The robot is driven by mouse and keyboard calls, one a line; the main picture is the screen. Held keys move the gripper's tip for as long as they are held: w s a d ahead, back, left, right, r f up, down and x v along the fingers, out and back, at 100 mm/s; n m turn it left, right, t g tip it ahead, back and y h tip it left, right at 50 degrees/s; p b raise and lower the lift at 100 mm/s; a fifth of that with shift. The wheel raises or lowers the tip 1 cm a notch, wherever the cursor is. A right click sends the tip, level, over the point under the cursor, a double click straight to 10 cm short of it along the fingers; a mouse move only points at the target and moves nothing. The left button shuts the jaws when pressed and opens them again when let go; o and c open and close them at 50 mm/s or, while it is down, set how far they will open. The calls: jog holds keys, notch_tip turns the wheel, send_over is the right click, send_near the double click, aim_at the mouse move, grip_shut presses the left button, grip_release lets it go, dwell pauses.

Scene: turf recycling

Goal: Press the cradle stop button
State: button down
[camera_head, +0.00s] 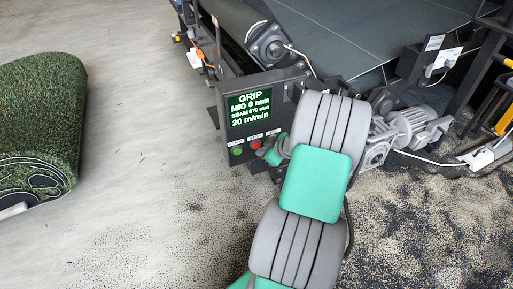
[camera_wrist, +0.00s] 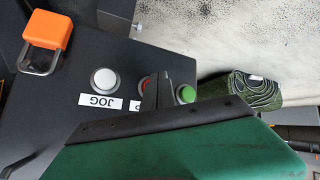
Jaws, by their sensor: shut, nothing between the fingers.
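The red button (camera_head: 255,145) sits on the lower front of a dark control box (camera_head: 224,118), between a green button (camera_head: 237,151) and my gripper (camera_head: 270,153). In the wrist view the red button (camera_wrist: 146,84) is partly hidden behind my dark fingers (camera_wrist: 168,78), which stand between it and the green button (camera_wrist: 186,94). A white button (camera_wrist: 104,79) labelled JOG, upside down, is on the other side. The label by the red button is mostly covered. My gripper is shut and empty, close to the panel face. I cannot tell whether it touches the red button.
The box's screen (camera_head: 250,108) reads GRIP, MID 0 mm, 20 m/min. An orange padlock (camera_wrist: 47,30) hangs near the panel edge. A turf roll (camera_head: 45,120) lies at left. Rollers and a motor (camera_head: 405,125) stand close behind my arm.

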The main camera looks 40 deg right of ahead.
jog(key=shift+w+d, duration=0.1)
jog(key=shift+w, duration=0.2)
jog(key=shift+w+d, duration=0.1)
jog(key=shift+w, duration=0.25)
dwell(0.3)
jog(key=shift+s, duration=0.1)
jog(key=shift+s+a, duration=0.25)
jog(key=shift+s, duration=0.4)
jog(key=s+a, duration=0.1)
jog(key=s, duration=0.4)
jog(key=shift+s+a, duration=0.35)
jog(key=shift+s, duration=0.05)
